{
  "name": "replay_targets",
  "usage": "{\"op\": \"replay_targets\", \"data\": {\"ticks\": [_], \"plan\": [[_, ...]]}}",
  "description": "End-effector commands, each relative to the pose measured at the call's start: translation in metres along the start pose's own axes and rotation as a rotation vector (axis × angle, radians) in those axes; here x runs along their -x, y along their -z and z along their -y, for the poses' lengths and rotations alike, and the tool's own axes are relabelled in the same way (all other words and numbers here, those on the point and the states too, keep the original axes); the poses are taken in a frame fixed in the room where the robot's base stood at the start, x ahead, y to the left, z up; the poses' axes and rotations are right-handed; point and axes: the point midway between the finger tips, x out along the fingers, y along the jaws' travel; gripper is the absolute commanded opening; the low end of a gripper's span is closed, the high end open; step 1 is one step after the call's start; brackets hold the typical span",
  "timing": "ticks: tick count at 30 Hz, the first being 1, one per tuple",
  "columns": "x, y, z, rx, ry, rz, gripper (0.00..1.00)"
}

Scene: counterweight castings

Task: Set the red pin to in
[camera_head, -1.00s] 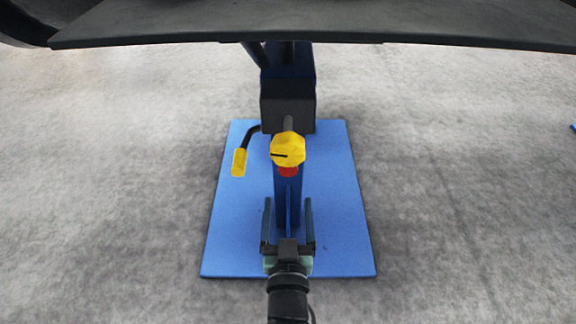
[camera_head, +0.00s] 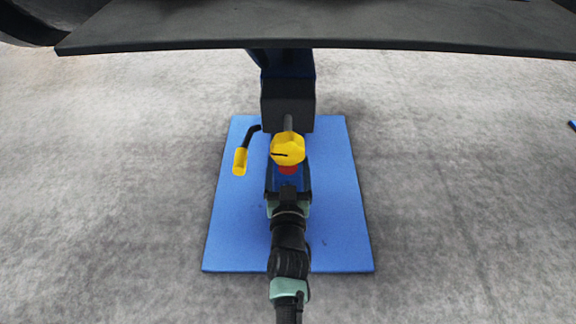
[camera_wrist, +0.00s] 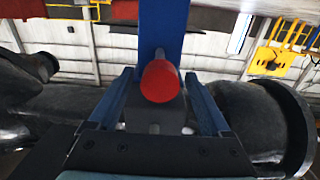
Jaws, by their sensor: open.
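The red pin (camera_head: 287,169) shows in the head view just below a yellow knob (camera_head: 287,148), on the front of a dark blue post. In the wrist view the red pin (camera_wrist: 160,81) appears as a round red end, in front of the blue post (camera_wrist: 164,25). My gripper (camera_head: 287,175) is open, with its fingers reaching toward the post on either side of the pin. In the wrist view my gripper (camera_wrist: 160,90) has one finger left and one right of the pin, with gaps on both sides.
A yellow-handled crank lever (camera_head: 240,161) hangs left of the post, below a black housing (camera_head: 287,107). The post stands over a blue base plate (camera_head: 340,220) on grey floor. A wide dark slab (camera_head: 400,28) spans the top.

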Motion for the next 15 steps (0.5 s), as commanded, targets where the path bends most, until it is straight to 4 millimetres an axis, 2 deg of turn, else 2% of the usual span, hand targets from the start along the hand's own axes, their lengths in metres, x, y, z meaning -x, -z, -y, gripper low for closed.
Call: {"op": "replay_targets", "data": {"ticks": [4, 15], "plan": [[0.0001, 0.0002, 0.0000, 0.000, 0.000, 0.000, 0.82], [0.0003, 0.0003, 0.0000, 0.000, 0.000, 0.000, 0.16]]}}
